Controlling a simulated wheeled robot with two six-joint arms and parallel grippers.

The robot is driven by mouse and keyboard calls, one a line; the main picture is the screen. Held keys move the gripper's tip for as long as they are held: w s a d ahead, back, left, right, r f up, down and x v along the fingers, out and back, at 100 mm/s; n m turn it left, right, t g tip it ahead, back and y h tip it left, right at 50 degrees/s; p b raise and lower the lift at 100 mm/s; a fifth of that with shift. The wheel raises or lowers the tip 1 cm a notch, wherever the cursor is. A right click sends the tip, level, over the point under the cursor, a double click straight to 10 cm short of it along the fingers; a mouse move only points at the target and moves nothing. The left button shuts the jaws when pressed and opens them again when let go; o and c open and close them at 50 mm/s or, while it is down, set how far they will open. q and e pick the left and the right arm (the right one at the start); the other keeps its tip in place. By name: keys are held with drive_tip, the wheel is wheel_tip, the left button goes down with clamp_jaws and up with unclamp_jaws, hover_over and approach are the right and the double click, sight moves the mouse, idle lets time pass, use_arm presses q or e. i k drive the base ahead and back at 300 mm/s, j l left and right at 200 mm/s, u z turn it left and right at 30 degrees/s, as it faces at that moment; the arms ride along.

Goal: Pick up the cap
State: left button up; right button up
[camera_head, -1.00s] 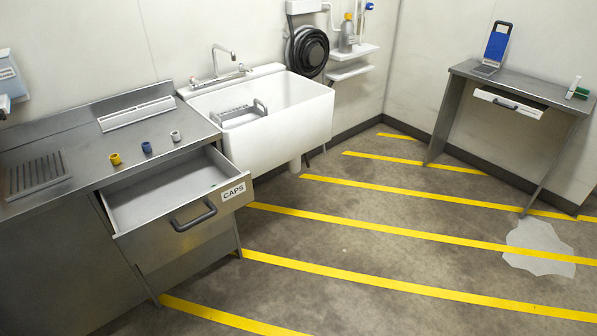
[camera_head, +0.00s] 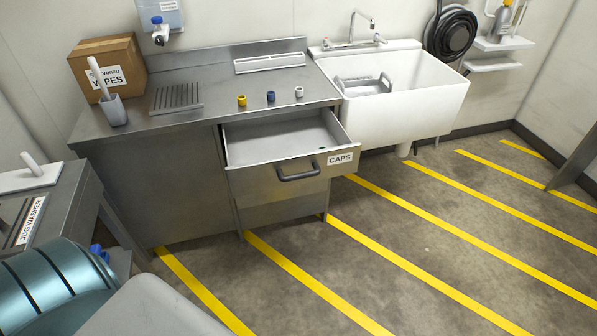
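Three small caps stand in a row on the steel counter (camera_head: 215,128): a yellow cap (camera_head: 242,100), a blue cap (camera_head: 271,96) and a white cap (camera_head: 299,92). Below them the drawer labelled CAPS (camera_head: 342,158) is pulled open. Its light grey floor looks nearly bare, with a tiny dark green spot near the front wall, too small to make out. Neither of my grippers shows in the head view.
A white sink (camera_head: 420,99) adjoins the counter's right. A WIPES box (camera_head: 128,55), a grey cup with a white handle (camera_head: 114,110) and a drain grille (camera_head: 177,97) are on the counter's left. A teal ribbed cylinder (camera_head: 55,285) is at lower left. Striped floor is clear.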

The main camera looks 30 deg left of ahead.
sight(241, 101)
drive_tip(key=u, duration=1.35)
